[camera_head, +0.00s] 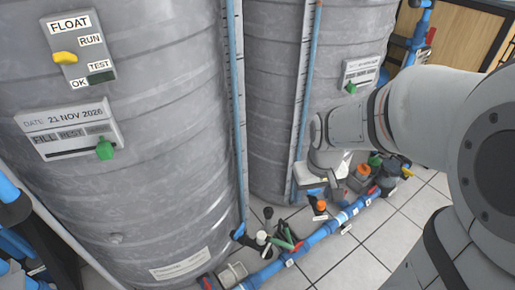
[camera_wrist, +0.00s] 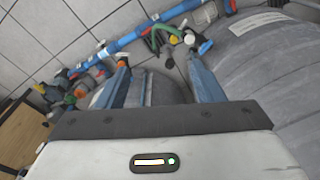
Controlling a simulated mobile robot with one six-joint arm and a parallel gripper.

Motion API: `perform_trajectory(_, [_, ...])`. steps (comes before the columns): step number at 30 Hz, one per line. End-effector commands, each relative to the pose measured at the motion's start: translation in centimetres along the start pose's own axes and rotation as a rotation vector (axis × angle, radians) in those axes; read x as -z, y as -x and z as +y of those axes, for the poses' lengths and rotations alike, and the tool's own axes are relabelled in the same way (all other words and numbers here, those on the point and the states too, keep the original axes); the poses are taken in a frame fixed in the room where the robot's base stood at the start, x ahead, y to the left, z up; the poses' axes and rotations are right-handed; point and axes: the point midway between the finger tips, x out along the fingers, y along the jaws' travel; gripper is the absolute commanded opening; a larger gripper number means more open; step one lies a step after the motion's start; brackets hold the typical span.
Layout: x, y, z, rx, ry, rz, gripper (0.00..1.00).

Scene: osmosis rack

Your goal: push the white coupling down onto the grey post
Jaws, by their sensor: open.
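A small white cap-like piece, which looks like the white coupling (camera_head: 261,238), stands among dark fittings near the floor between the two tanks. A white piece that may be the same one shows in the wrist view (camera_wrist: 189,38), close beyond the right fingertip. I cannot make out the grey post; it is too small or hidden. In the wrist view my gripper (camera_wrist: 157,66) has its two fingers spread wide, with nothing held between them. In the head view my arm reaches in from the right and its wrist hangs above the pipe, right of the white piece.
A blue pipe (camera_head: 325,232) runs low along the tiled floor (camera_head: 405,215), with valves and orange-capped fittings on it. The large grey tank (camera_head: 150,170) and a second grey tank (camera_head: 268,100) stand close behind. Open floor lies in front of the pipe.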

Motion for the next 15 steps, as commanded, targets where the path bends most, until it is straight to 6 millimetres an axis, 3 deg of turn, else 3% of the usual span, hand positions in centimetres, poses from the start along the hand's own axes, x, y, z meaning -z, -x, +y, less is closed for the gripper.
perform_trajectory(1, [1.3,-2.9,-0.6,0.004,0.035,-0.017,0.61])
perform_trajectory(6, [5.4,-10.3,-2.6,0.011,0.147,-0.038,0.61])
perform_trajectory(15, [9.4,-25.4,-6.9,0.024,0.333,-0.073,0.61])
